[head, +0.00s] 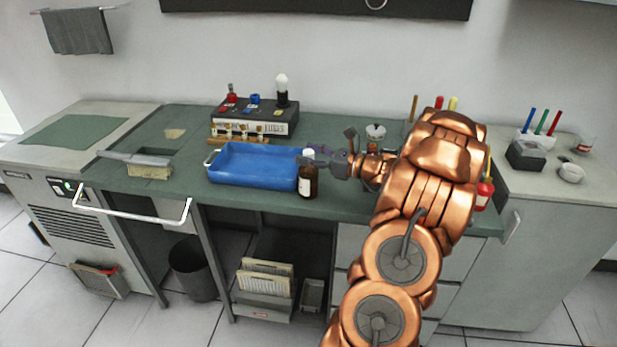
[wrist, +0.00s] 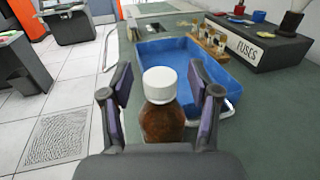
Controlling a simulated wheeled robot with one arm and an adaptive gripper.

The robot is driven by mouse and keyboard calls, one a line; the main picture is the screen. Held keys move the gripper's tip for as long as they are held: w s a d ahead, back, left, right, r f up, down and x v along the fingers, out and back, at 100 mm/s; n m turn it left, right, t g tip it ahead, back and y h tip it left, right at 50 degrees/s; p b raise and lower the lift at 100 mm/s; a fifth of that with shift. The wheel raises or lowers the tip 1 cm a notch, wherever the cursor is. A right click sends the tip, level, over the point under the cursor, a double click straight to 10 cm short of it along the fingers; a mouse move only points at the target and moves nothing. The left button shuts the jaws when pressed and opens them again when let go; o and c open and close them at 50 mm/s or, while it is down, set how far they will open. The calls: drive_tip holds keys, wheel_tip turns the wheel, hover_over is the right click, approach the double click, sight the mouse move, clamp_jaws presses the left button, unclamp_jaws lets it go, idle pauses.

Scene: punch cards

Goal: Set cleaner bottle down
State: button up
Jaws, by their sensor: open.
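The cleaner bottle (head: 308,178) is brown with a white cap and a pale label. It stands upright near the front edge of the green counter (head: 345,205), just right of the blue tray. In the wrist view the bottle (wrist: 162,122) sits between the two fingers of my gripper (wrist: 160,100). The fingers are spread, with a gap on each side of the cap. In the head view my gripper (head: 330,164) is at the bottle's right side, level with its upper part. The bottle's base is hidden in the wrist view.
The blue tray (head: 255,180) lies left of the bottle, close to it. A dark fuse box (head: 270,118) stands behind the tray. A jar with a pale lid (head: 375,131) is behind my arm.

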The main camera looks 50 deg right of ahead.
drive_tip(key=shift+c, duration=0.3)
clamp_jaws()
idle(0.3)
